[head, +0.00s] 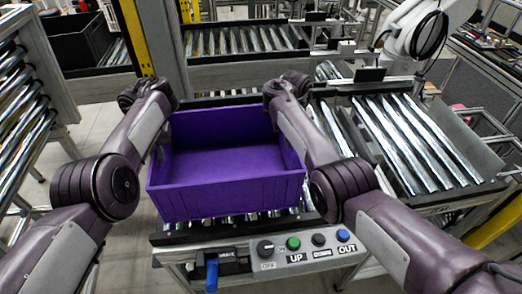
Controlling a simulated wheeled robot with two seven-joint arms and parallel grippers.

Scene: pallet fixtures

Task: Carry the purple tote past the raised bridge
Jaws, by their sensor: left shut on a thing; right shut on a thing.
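The purple tote (226,197) is an open, empty box in the middle of the head view, above a roller conveyor. My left arm reaches along its left side and my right arm along its right side. My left gripper (160,150) is shut on the tote's left wall, mostly hidden behind my own wrist. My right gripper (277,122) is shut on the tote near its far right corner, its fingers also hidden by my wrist. The tote looks about level. I cannot tell whether it touches the rollers. I cannot clearly make out which part is the raised bridge.
A control panel (305,252) with knobs and buttons is at the conveyor's near edge. Rollers (415,140) continue to the right and more rollers (240,40) lie behind. A yellow-edged post (133,35) stands at back left. A black tote (75,42) and a white robot arm (415,28) are further back.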

